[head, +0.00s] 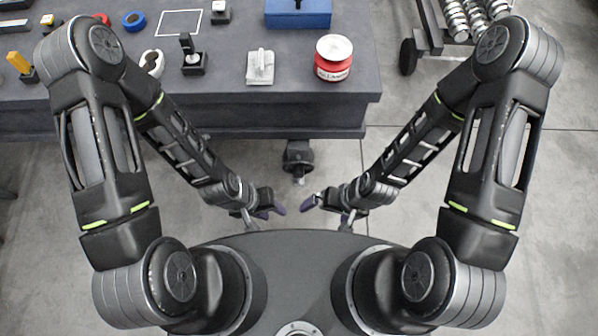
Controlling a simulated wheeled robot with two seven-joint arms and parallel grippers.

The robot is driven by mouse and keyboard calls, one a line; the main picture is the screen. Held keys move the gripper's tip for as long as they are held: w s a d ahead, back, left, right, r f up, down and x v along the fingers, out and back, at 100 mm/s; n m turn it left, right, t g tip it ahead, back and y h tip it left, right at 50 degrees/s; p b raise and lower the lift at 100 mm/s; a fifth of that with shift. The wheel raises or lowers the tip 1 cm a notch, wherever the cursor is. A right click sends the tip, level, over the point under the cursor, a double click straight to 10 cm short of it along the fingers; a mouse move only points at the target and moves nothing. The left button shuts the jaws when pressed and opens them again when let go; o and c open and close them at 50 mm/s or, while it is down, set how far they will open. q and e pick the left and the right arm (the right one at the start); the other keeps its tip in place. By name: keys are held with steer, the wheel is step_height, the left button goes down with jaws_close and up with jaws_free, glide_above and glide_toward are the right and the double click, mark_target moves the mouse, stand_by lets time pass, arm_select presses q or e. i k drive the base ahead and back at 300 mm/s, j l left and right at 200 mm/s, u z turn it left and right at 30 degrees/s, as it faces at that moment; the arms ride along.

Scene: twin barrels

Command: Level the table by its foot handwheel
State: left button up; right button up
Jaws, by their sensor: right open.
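The dark grey table (210,100) fills the upper left of the head view. Below its front edge, near its right end, a dark foot part with a lighter stem (299,157) shows; it may be the foot handwheel, but it is too small and shaded to be sure. My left gripper (276,209) is in front of my base, below and left of this part. It is seen from above, and its jaw opening cannot be made out. My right gripper (310,203) is open, below and slightly right of the part. Both grippers are apart from it.
On the table stand a red tin with a white lid (334,58), a grey block (261,67), a blue box (298,13), a black stand (191,60) and a roll of blue tape (134,20). A wheeled cart (430,35) stands at the upper right.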

mark_target(297, 171)
steer(key=i+l, duration=0.15)
steer(key=l, duration=0.2)
steer(key=i+l, duration=0.15)
steer(key=l, duration=0.2)
steer(key=i+l, duration=0.15)
steer(key=l, duration=0.2)
steer(key=i+l, duration=0.15)
steer(key=l, duration=0.2)
steer(key=i+l, duration=0.15)
steer(key=l, duration=0.2)
steer(key=i+l, duration=0.15)
steer(key=l, duration=0.2)
steer(key=i+l, duration=0.1)
steer(key=l, duration=0.25)
steer(key=u, duration=1.95)
steer(key=l, duration=0.1)
